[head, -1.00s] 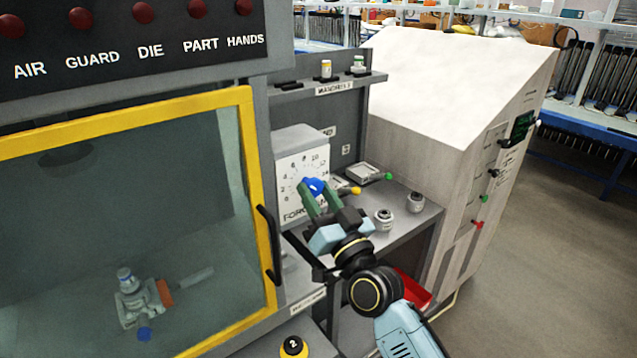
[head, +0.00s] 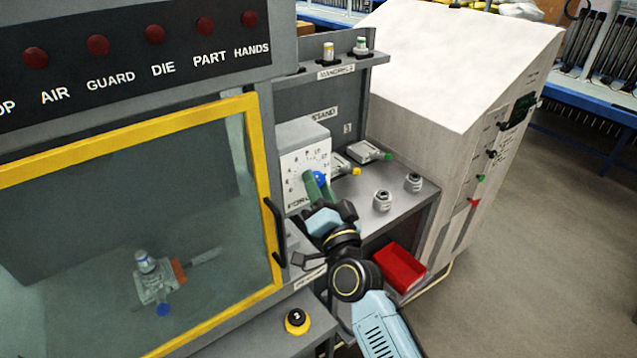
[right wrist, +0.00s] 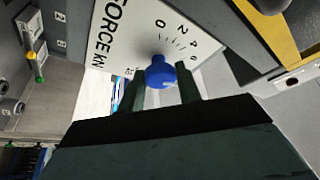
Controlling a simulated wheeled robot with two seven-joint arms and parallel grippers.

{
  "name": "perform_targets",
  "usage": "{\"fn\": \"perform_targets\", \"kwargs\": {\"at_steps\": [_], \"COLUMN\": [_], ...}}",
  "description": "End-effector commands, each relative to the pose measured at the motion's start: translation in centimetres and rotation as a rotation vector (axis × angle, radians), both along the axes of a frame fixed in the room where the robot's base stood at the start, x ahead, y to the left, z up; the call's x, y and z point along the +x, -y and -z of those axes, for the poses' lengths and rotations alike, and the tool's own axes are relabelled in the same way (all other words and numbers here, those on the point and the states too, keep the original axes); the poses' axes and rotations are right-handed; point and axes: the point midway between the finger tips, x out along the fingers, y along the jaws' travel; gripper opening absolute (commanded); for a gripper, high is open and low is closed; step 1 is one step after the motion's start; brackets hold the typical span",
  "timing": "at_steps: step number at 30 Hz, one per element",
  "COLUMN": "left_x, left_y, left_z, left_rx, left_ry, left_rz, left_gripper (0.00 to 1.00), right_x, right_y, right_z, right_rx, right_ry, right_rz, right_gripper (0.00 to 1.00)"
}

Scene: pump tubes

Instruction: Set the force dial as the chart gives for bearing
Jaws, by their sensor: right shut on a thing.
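The force dial box (head: 296,167) has a white face with numbers and a blue knob (head: 320,177); it stands on the shelf right of the guard door. My right gripper (head: 317,186) is at the dial face, its green fingers shut on the blue knob. In the right wrist view the knob (right wrist: 160,73) sits between the two fingers (right wrist: 165,95), and the face (right wrist: 150,38) reads FORCE kN with 0, 2, 4 and 6 visible. The knob's pointer setting cannot be told. The left gripper is not in view. No chart is readable.
A yellow-framed guard door (head: 262,170) with a black handle is left of the dial. Two small metal cylinders (head: 382,200) and green- and yellow-tipped fixtures (head: 370,151) are on the shelf. A red bin (head: 400,267) is below. A black button on a yellow base (head: 297,320) is in front.

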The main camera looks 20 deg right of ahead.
Motion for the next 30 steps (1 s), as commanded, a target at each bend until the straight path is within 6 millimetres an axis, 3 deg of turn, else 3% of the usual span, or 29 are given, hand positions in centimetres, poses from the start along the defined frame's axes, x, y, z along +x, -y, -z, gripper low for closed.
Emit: {"fn": "perform_targets", "kwargs": {"at_steps": [9, 10, 14, 24, 30], "left_x": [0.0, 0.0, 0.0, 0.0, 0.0], "left_y": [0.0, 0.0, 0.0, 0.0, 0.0], "left_z": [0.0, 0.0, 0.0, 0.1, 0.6], "left_rx": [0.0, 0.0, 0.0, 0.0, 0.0], "left_ry": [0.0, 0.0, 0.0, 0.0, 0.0], "left_rz": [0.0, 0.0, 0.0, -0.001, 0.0], "left_gripper": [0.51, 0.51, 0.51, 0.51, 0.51], "right_x": [0.0, 0.0, 0.0, -0.2, -2.6], "right_y": [0.0, 0.0, 0.0, 0.0, 0.2], "right_z": [0.0, 0.0, 0.0, 0.1, 1.0], "right_rx": [0.001, 0.001, 0.001, 0.0, 0.0], "right_ry": [0.0, 0.0, 0.0, -0.001, -0.003], "right_rz": [0.001, 0.001, 0.001, 0.001, 0.0], "right_gripper": [0.11, 0.37, 0.54, 0.55, 0.55]}}
